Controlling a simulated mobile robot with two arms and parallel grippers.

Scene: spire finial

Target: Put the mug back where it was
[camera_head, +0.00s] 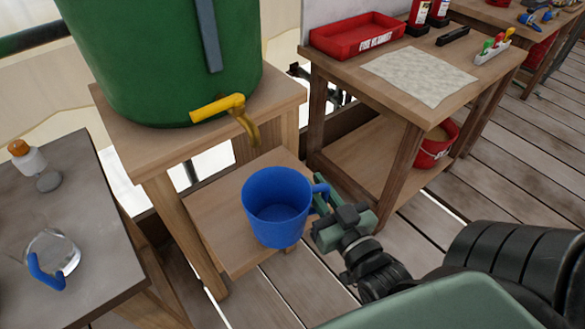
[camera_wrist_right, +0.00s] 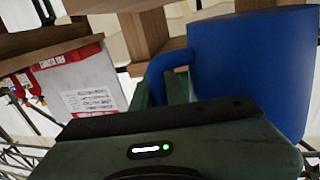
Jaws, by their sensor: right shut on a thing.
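A blue mug (camera_head: 272,213) is upright in front of the lower shelf of the wooden stand, below the tap of the green barrel. Its handle points right, toward my right gripper (camera_head: 326,201). My right gripper is shut on the mug's handle. In the right wrist view the mug (camera_wrist_right: 250,70) fills the upper right and its handle passes between the green fingers (camera_wrist_right: 162,88). The mug's underside is hidden in the head view, so I cannot tell whether it touches the shelf. My left gripper is not in view.
The green barrel (camera_head: 160,50) with a yellow tap (camera_head: 218,107) stands on the wooden stand (camera_head: 275,92). A grey table (camera_head: 85,190) at left holds a clear, blue-handled vessel (camera_head: 50,255) and a bottle (camera_head: 27,157). At right, a workbench (camera_head: 345,62) carries a red tray (camera_head: 357,36); a red bucket (camera_head: 433,152) sits below.

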